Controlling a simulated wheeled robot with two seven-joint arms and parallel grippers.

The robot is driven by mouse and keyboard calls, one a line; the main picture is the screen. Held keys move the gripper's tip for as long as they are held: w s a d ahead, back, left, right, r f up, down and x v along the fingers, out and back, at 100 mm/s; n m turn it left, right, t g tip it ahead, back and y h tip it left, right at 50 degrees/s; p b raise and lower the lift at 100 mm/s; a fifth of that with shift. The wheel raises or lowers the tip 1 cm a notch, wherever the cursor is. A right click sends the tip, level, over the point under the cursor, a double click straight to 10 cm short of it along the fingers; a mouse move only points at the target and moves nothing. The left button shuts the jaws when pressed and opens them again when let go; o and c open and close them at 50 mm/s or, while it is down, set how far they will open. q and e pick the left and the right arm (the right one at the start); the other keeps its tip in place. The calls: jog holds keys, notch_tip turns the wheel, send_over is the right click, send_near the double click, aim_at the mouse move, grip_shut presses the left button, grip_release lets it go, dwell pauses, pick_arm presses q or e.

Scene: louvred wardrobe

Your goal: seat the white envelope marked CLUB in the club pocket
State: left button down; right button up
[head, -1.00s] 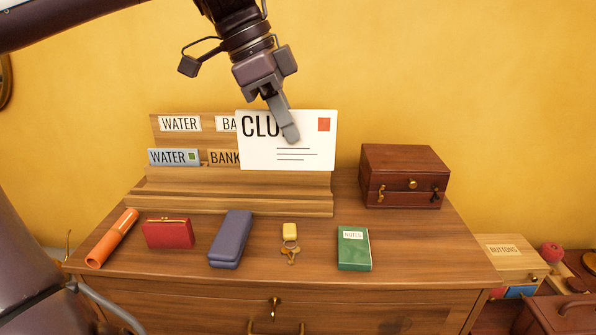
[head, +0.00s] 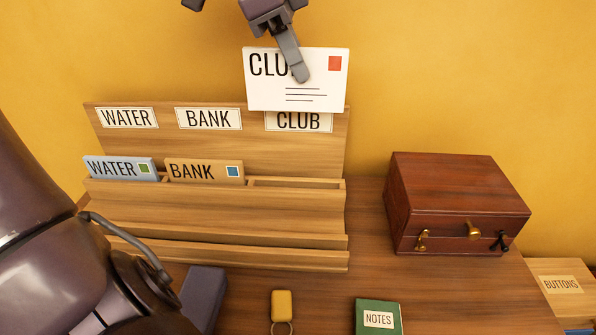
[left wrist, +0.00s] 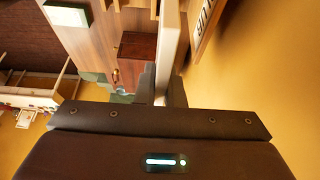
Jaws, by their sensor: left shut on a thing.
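The white envelope (head: 296,98) marked CLUB, with a red stamp, is upright in the head view. My left gripper (head: 300,72) is shut on its upper part, and a finger covers part of the word. The envelope is in front of and above the rack, its lower edge overlapping the top of the CLUB label (head: 298,124). The club pocket (head: 296,183) is the right slot of the wooden rack (head: 220,225), and it looks empty. In the left wrist view the envelope (left wrist: 168,50) shows edge-on between the fingers. My right gripper is not in view.
A blue WATER envelope (head: 122,168) and a tan BANK envelope (head: 205,171) sit in the left and middle pockets. A brown wooden box (head: 445,195) stands right of the rack. A green notes book (head: 377,318) and a yellow key tag (head: 281,303) lie in front.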

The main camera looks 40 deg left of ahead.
pick_arm(q)
notch_tip(320, 180, down, 19)
jog(key=shift+s+r, duration=0.1)
jog(key=shift+s, duration=0.05)
jog(key=shift+f, duration=0.4)
jog(key=c, duration=1.5)
grip_release()
jog(key=shift+f, duration=0.15)
jog(key=shift+c, duration=0.2)
